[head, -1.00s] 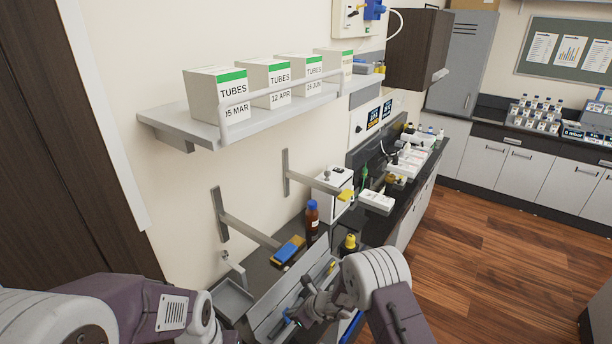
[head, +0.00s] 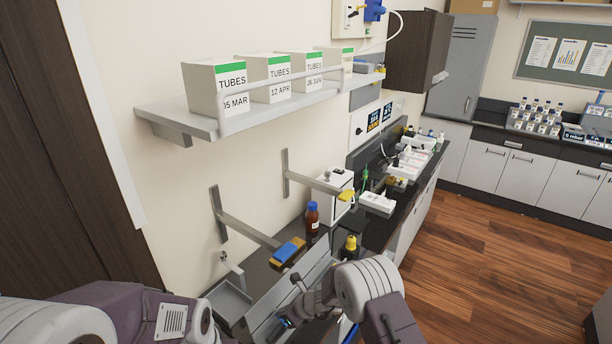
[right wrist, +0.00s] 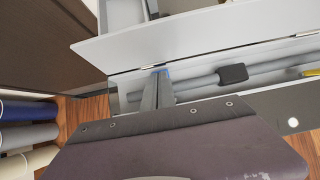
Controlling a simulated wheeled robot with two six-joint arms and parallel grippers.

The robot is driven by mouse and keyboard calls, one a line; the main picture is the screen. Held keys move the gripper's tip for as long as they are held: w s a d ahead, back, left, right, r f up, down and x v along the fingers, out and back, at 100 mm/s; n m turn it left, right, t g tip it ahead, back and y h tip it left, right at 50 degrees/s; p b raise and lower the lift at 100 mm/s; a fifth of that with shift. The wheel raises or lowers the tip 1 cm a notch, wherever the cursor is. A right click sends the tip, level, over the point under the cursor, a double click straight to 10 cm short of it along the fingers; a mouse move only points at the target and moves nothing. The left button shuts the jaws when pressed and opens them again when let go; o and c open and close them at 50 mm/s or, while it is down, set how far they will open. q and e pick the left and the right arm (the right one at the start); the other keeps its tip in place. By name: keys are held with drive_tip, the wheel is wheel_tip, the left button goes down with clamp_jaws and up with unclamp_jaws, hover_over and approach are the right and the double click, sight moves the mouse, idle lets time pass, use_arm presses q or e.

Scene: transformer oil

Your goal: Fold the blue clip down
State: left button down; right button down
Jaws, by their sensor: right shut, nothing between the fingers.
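In the head view my right gripper (head: 285,322) is low over the grey case (head: 292,292). My left gripper is out of the picture.
A blue and yellow block (head: 288,251), a brown bottle with a blue cap (head: 312,218) and a yellow-capped bottle (head: 350,246) stand on the dark bench behind. A grey tray (head: 230,298) is left of the case. A shelf (head: 185,118) with tube boxes hangs above.

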drive_tip(key=shift+w+a+f+b, duration=0.15)
drive_tip(key=shift+f+b, duration=0.15)
drive_tip(key=shift+f, duration=0.1)
drive_tip(key=shift+r+p, duration=2.2)
drive_tip(key=shift+r, duration=0.95)
drive_tip(key=shift+f, duration=0.1)
drive_tip(key=shift+f, duration=0.1)
